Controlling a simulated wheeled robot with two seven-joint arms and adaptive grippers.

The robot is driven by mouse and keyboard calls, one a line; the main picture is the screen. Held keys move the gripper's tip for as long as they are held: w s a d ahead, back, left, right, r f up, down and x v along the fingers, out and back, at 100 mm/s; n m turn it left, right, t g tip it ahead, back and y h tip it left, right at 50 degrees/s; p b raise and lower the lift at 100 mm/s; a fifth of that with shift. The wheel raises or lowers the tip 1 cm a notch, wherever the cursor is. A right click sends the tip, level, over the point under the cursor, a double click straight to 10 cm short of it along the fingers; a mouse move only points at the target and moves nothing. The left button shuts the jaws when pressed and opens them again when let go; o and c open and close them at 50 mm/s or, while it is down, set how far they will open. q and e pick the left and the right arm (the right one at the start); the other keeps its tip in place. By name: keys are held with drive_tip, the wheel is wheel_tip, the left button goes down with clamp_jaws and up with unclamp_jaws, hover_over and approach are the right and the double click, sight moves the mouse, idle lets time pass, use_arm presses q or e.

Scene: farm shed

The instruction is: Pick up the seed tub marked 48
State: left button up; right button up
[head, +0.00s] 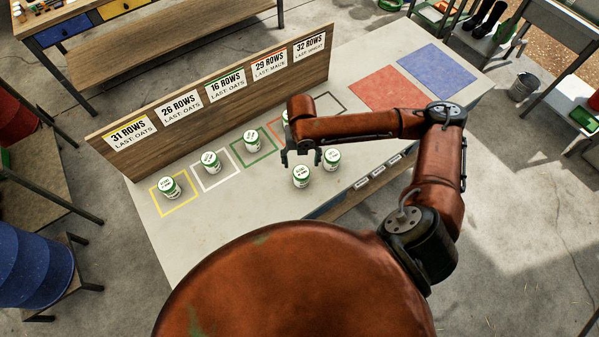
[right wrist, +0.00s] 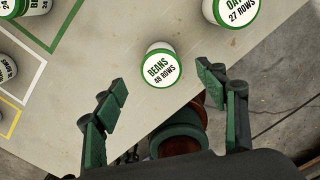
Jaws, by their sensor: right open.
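The seed tub marked 48 (right wrist: 163,68) shows in the right wrist view with a white lid reading "BEANS 48 ROWS" and a green rim. In the head view it appears to be the left one of two tubs near the front edge (head: 301,175). My right gripper (head: 302,152) is open and empty, just above and behind that tub. In the right wrist view the green fingers (right wrist: 162,88) stand apart, one on each side of the tub, which lies beyond their tips. My left gripper is not in view.
A tub reading 27 rows (right wrist: 235,12) stands close by, to the right (head: 332,160). Other tubs stand in the yellow (head: 169,188), white (head: 211,161) and green (head: 252,140) outlines. A sign board (head: 170,130) runs along the back. The front left tabletop (head: 215,215) is clear.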

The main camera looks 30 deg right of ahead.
sight(301, 172)
drive_tip(key=f, duration=0.4)
drive_tip(key=s+f, duration=0.1)
drive_tip(key=f, duration=0.2)
drive_tip(key=shift+a, duration=0.15)
drive_tip(key=shift+w+r, duration=0.1)
drive_tip(key=c, duration=1.4)
